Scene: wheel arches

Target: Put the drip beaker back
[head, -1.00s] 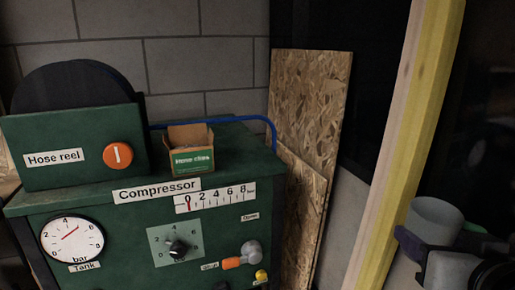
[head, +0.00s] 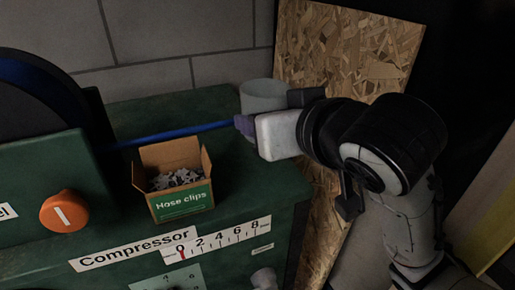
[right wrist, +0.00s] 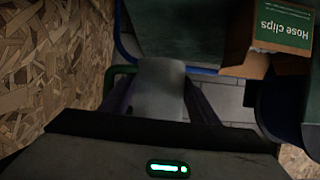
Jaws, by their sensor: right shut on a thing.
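The drip beaker (head: 264,95) is a pale grey, translucent cup. In the head view it is upright at the back right corner of the green compressor's top (head: 225,175). My right gripper (head: 245,125) reaches in from the right and is shut on the beaker. In the right wrist view the beaker (right wrist: 158,90) sits between the two dark fingers (right wrist: 155,102). I cannot tell whether its base touches the compressor top. My left gripper is not in view.
An open box of hose clips (head: 175,180) stands on the compressor top, left of the beaker. The hose reel housing (head: 45,190) is at the left. Chipboard (head: 345,45) leans behind on the right.

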